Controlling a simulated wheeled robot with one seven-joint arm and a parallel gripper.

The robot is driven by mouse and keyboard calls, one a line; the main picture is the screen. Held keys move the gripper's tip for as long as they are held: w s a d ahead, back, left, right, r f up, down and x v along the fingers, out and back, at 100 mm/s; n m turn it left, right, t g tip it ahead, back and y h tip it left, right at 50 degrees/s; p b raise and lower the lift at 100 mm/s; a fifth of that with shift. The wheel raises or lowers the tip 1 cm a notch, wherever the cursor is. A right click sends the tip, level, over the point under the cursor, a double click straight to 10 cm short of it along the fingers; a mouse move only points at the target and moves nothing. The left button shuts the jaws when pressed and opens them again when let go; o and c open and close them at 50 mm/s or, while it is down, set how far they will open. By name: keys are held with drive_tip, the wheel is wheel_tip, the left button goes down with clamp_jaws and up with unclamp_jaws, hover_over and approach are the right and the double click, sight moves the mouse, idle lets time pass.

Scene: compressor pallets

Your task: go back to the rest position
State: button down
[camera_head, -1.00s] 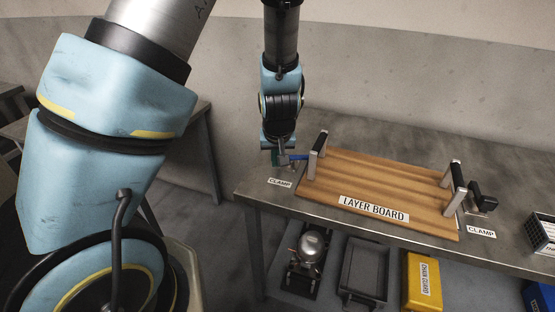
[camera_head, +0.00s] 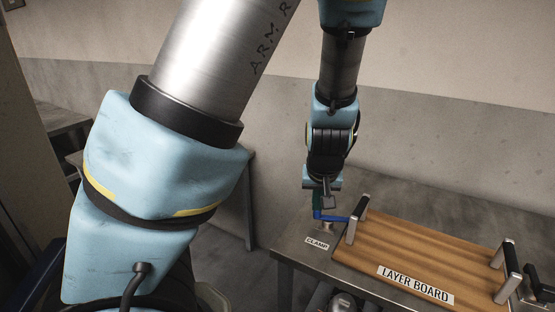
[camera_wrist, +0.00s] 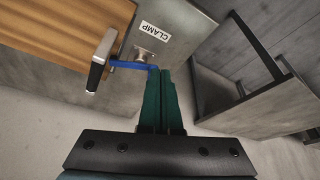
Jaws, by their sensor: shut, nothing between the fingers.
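My gripper (camera_head: 319,200) hangs over the left end of the bench in the head view. In the wrist view its green fingers (camera_wrist: 161,78) are together with nothing between them. The left clamp (camera_wrist: 143,54) has a blue handle (camera_wrist: 128,65) that ends close by the fingertips; I cannot tell whether they touch. In the head view the blue handle (camera_head: 333,217) reaches toward the near grey handle of the layer board (camera_head: 425,256), a brown wooden board lying flat on the bench.
The bench top (camera_head: 300,252) is metal, with a CLAMP label (camera_head: 317,243) by the left clamp. The board has upright handles at its left (camera_head: 357,220) and right (camera_head: 507,270). A second clamp (camera_head: 540,290) is cut off at the right edge.

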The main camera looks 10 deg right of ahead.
drive_tip(key=a+r+n+g, duration=0.1)
drive_tip(key=a+r, duration=0.2)
drive_tip(key=a, duration=0.9)
drive_tip(key=s+a+r+g, duration=0.1)
drive_tip(key=a+r, duration=0.2)
drive_tip(key=a, duration=1)
drive_tip(key=shift+s+r+n+y, duration=0.25)
drive_tip(key=shift+r+n+y, duration=0.1)
drive_tip(key=shift+n+y, duration=0.05)
